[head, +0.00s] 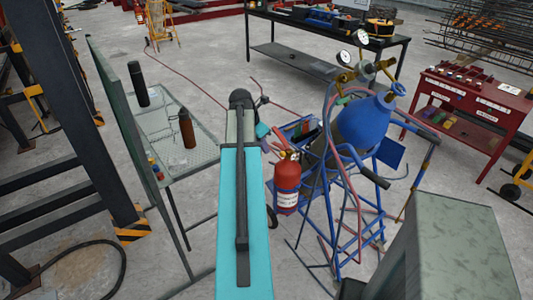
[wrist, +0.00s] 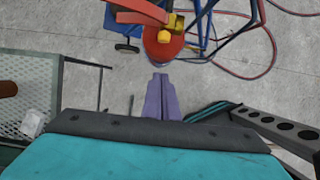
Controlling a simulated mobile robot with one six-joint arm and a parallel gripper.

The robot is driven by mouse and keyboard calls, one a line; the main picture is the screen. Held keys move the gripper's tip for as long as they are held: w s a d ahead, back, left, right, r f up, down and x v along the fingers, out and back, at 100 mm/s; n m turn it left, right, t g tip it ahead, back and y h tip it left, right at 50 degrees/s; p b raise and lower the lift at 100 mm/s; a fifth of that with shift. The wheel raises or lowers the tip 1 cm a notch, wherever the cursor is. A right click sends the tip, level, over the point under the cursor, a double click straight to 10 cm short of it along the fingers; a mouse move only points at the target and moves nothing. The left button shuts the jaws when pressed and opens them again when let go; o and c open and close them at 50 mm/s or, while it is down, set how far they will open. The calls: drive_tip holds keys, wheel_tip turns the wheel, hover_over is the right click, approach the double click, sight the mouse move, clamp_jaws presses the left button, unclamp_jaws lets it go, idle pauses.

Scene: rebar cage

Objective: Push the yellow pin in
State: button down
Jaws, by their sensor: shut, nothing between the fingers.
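The red fire extinguisher (head: 287,185) hangs upright at the side of the blue cylinder cart in the head view. In the wrist view its round red top (wrist: 157,50) is seen from above, with an orange-red lever over it. A small yellow pin (wrist: 164,36) sticks out beside the lever, with a darker yellow part just right of it. My gripper (wrist: 160,77) has its purple fingers together and empty. The tips point at the extinguisher, below the pin in the picture, with a gap between. In the head view the pin is too small to make out.
The blue cart (head: 345,220) carries a blue-topped gas cylinder (head: 365,125) with gauges and red hoses. A red tool cabinet (head: 470,105) stands right.

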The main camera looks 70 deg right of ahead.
drive_tip(key=shift+b+v, duration=0.3)
drive_tip(key=shift+v, duration=1.5)
